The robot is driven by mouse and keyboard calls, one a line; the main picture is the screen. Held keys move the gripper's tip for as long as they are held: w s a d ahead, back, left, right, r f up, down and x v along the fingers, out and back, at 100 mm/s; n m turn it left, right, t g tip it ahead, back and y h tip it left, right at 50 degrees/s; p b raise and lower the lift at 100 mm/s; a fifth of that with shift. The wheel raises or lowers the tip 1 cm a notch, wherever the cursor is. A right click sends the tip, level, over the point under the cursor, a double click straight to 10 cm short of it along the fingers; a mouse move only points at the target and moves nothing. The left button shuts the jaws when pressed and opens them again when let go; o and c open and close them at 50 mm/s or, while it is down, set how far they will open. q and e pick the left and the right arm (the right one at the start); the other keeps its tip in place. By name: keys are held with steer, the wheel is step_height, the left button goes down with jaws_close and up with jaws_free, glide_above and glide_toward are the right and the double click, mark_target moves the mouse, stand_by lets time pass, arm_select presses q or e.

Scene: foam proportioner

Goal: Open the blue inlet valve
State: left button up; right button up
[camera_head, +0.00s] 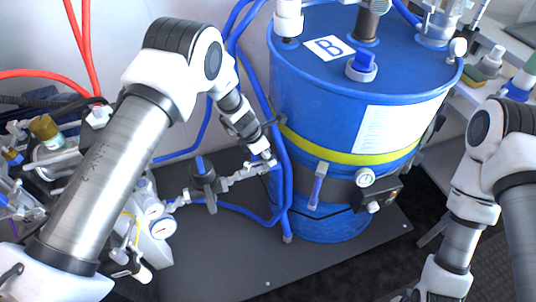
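A blue drum (300,100) marked "B" stands upright at centre right. A valve with a blue lever handle (317,187) sits low on its front, the lever hanging roughly upright. Another valve (204,182) with a blue upper part sits in the pipe run left of the drum; I cannot tell which one is the inlet valve. My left gripper (262,150) points down beside the drum's left side, just above the metal pipe fitting (245,174). Its fingertips are small, and contact with the fitting is unclear. My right gripper (408,296) is mostly cut off at the bottom edge.
Blue hoses (285,180) run down the drum's left side. Gauges, bottles and pipework crowd the left. Dark base plate (265,255) is clear in front. A shelf with bottles stands at right.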

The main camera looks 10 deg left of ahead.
arm_select(q)
steer(key=v, duration=1.2)
